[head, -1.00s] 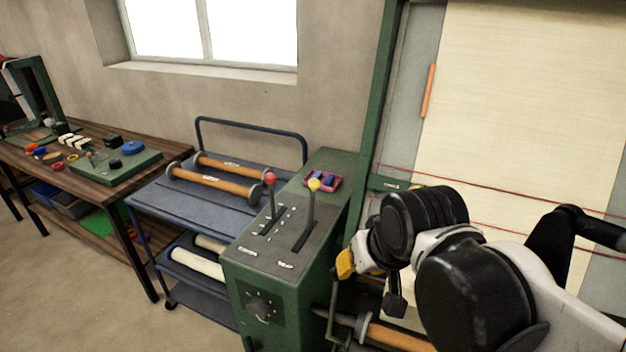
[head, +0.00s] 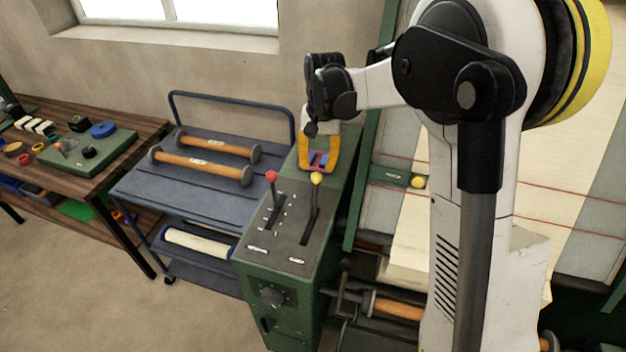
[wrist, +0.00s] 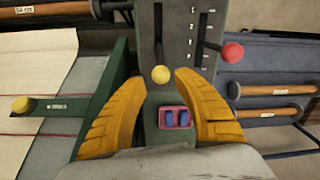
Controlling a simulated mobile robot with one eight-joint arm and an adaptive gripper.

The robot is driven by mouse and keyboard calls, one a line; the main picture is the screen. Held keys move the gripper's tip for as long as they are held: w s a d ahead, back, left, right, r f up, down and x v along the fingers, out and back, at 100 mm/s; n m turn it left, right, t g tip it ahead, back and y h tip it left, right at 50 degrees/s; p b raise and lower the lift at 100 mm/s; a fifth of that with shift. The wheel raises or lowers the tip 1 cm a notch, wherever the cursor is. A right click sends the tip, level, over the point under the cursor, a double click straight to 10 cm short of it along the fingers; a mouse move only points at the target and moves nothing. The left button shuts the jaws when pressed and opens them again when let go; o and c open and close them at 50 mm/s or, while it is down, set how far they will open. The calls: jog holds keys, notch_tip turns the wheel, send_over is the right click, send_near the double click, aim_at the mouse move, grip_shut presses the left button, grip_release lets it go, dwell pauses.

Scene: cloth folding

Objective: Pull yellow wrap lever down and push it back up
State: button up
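The yellow-knobbed lever (head: 317,180) stands upright near the far end of its slot in the top of a green control box (head: 290,238). In the wrist view, its yellow knob (wrist: 161,74) appears between the tips of my gripper (wrist: 159,80). My gripper also shows in the head view (head: 319,170), with its yellow fingers spread just above and behind the knob. It is open and empty. I cannot tell whether a finger touches the knob.
A red-knobbed lever (head: 271,177) stands left of the yellow one. A pink tray with blue pieces (wrist: 174,117) sits on the box below my fingers. A blue cart (head: 180,195) holds rollers at left. A separate yellow knob (head: 418,182) is at right.

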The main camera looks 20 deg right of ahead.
aim_at(316, 181)
jog(key=f, duration=0.4)
jog(key=f+b, duration=0.1)
jog(key=f, duration=0.4)
jog(key=shift+w+a, duration=0.1)
jog(key=shift+a, duration=0.1)
grip_shut()
jog(key=shift+r, duration=0.1)
